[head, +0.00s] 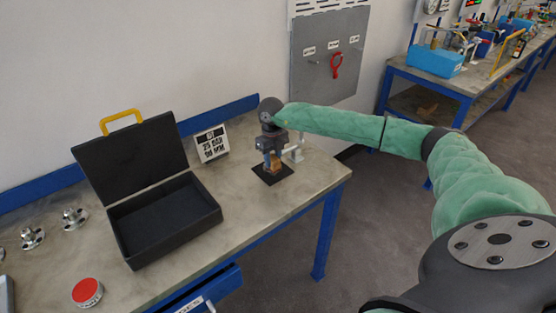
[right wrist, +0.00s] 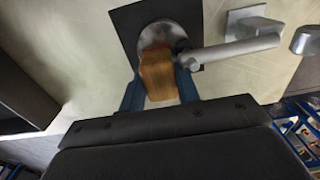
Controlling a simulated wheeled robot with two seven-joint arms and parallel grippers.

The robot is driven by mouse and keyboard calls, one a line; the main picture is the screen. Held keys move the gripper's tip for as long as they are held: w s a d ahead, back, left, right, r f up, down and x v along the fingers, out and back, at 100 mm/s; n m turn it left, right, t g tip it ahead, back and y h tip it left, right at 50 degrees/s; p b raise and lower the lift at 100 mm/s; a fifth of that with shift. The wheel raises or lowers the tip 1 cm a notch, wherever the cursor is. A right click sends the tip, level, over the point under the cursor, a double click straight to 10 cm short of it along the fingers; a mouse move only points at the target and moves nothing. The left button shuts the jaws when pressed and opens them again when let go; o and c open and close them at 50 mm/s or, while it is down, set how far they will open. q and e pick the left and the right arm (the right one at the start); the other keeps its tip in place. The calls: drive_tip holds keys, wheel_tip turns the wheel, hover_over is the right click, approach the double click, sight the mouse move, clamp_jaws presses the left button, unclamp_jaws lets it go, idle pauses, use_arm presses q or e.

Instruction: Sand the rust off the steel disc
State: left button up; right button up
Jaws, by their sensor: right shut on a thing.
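The steel disc (right wrist: 160,34) is round and grey and lies on a black square mat (head: 262,172) near the right end of the bench. Reddish brown shows on the disc beside the block in the right wrist view. My right gripper (head: 272,160) is shut on a wooden-brown sanding block (right wrist: 158,75), which also shows in the head view (head: 276,168). The block is over the disc and hides part of it; whether it touches the disc I cannot tell. My left gripper is not in view.
A grey clamp or handle (right wrist: 245,48) reaches over the mat's right edge, close to the block. An open black case (head: 165,215) stands left on the bench (head: 240,215). A sign (head: 211,144), metal flange parts (head: 73,217) and a red-topped round object (head: 87,291) are also there.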

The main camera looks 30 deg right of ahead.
drive_tip(key=shift+w+d+r+t, duration=0.15)
drive_tip(key=shift+w+r+t, duration=0.15)
drive_tip(key=shift+w+r, duration=0.4)
drive_tip(key=shift+s+f, duration=0.2)
drive_tip(key=shift+s, duration=0.2)
drive_tip(key=shift+s+a+f, duration=0.1)
drive_tip(key=shift+s+a, duration=0.05)
drive_tip(key=shift+a, duration=0.05)
drive_tip(key=shift+s, duration=0.1)
drive_tip(key=shift+s+a+r+p, duration=0.15)
drive_tip(key=shift+r+p, duration=0.3)
drive_tip(key=shift+r, duration=1.05)
drive_tip(key=shift+s+r+p, duration=0.15)
drive_tip(key=shift+r+p, duration=0.15)
drive_tip(key=shift+r, duration=0.9)
drive_tip(key=shift+d+r, duration=0.1)
drive_tip(key=shift+d, duration=0.1)
